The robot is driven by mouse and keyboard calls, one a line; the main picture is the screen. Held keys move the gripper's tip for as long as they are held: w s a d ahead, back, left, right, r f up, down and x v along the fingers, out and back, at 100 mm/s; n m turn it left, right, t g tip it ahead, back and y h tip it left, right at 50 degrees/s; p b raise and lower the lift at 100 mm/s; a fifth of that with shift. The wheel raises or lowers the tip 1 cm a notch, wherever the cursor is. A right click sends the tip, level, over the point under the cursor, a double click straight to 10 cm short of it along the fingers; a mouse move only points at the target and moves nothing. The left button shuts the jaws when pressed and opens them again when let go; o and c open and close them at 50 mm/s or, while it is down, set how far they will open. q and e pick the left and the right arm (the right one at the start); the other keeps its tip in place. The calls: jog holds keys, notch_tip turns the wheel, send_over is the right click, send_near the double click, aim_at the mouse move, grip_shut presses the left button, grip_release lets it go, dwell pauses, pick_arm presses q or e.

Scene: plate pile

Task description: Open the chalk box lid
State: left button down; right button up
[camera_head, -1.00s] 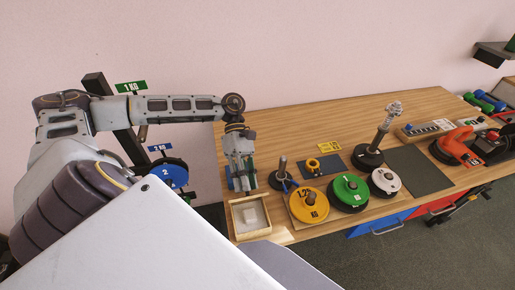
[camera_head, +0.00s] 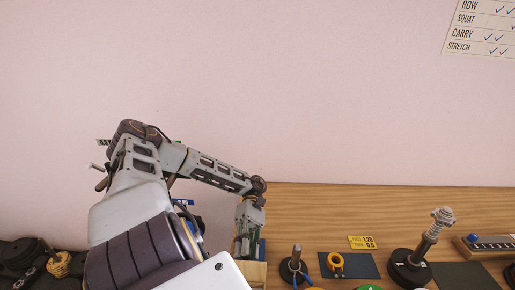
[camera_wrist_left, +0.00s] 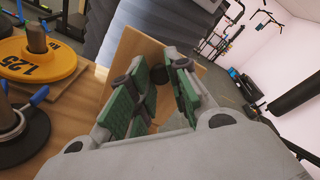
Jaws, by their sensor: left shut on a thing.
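My left gripper (camera_head: 247,248) points down at the left end of the table in the head view. Below it a pale wooden part of the chalk box (camera_head: 256,272) shows at the bottom edge; the rest is cut off or hidden behind my arm. In the left wrist view, my left gripper (camera_wrist_left: 163,88) has its green-padded fingers at a flat wooden panel, which looks like the chalk box lid (camera_wrist_left: 132,48). The gripper is shut on it, though the contact is partly hidden by the fingers. The lid's exact angle cannot be told. My right gripper is not in view.
A yellow weight plate (camera_wrist_left: 38,60) is near the gripper. The table's back is clear.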

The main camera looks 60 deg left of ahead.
pick_arm(q)
jog(key=shift+w+a+f, duration=0.1)
jog(key=c, duration=1.3)
grip_release()
notch_tip(320, 180, up, 10)
dwell(0.4)
dwell(0.5)
